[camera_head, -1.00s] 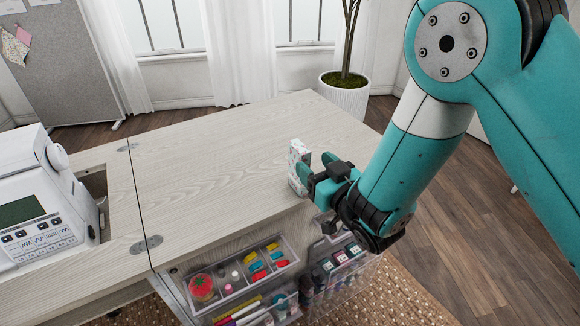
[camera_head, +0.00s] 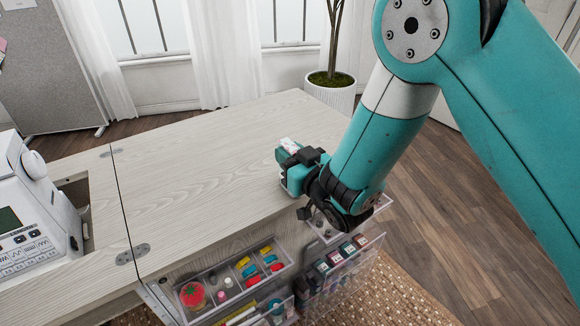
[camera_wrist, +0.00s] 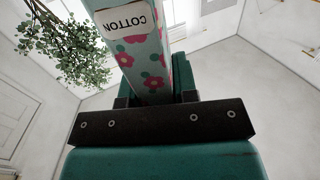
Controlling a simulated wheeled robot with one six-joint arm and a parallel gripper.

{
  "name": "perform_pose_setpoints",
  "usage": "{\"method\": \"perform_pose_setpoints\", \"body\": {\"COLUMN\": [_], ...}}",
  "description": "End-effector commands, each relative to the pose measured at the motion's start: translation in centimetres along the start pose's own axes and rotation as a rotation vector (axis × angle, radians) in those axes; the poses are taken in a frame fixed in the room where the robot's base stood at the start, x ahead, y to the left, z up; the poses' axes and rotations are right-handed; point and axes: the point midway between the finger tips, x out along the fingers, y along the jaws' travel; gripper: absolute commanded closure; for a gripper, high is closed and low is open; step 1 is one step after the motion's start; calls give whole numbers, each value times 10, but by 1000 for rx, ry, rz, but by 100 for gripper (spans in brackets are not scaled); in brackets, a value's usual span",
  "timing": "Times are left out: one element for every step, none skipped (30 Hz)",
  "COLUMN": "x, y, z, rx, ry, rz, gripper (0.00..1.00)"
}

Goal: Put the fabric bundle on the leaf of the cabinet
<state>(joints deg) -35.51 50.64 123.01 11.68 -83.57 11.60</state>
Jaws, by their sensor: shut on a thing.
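The fabric bundle (camera_wrist: 146,62) is in the wrist view, a pale blue-green piece with pink flowers and a "COTTON" label. My gripper (camera_head: 292,165) is shut on it. In the head view the fabric bundle (camera_head: 288,144) is mostly hidden by my fingers, with only its white, patterned top showing. It is at the right front edge of the pale wood leaf (camera_head: 205,165). I cannot tell whether the bundle touches the leaf or is just above it.
A white sewing machine (camera_head: 30,205) stands at the left, beside the leaf's hinges. Clear organisers with sewing supplies (camera_head: 235,283) hang below the leaf's front edge. A potted plant (camera_head: 330,92) stands behind. Most of the leaf is bare.

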Motion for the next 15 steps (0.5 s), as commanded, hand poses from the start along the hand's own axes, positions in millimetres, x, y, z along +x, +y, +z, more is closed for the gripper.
{"method": "perform_pose_setpoints", "body": {"x": [0, 0, 0, 0, -1, -1, -1, -1, -1, -1, -1, -1, -1, -1, -1], "y": [0, 1, 1, 1, 1, 2, 2, 2, 2, 2, 2, 1, 1, 1, 1], "z": [0, 0, 0, 0, -1, -3, -4, -7, -10, -14, -18, -25, -30, -36, -47], "rx": [0, 0, 0, 0, 0, 0, 0, 1, 0, -1, -1, 0, -1, 0, -1], "ry": [-1, -1, -1, -1, -1, -1, -1, 0, 0, 1, 1, 1, 1, 1, 1], "rz": [1, 1, 1, 2, 2, 2, 2, 2, 2, 2, 2, 2, 2, 2, 1], "gripper": [99, 99, 99, 99, 99, 99, 99, 99, 99, 99, 99, 99, 99, 99, 99]}}
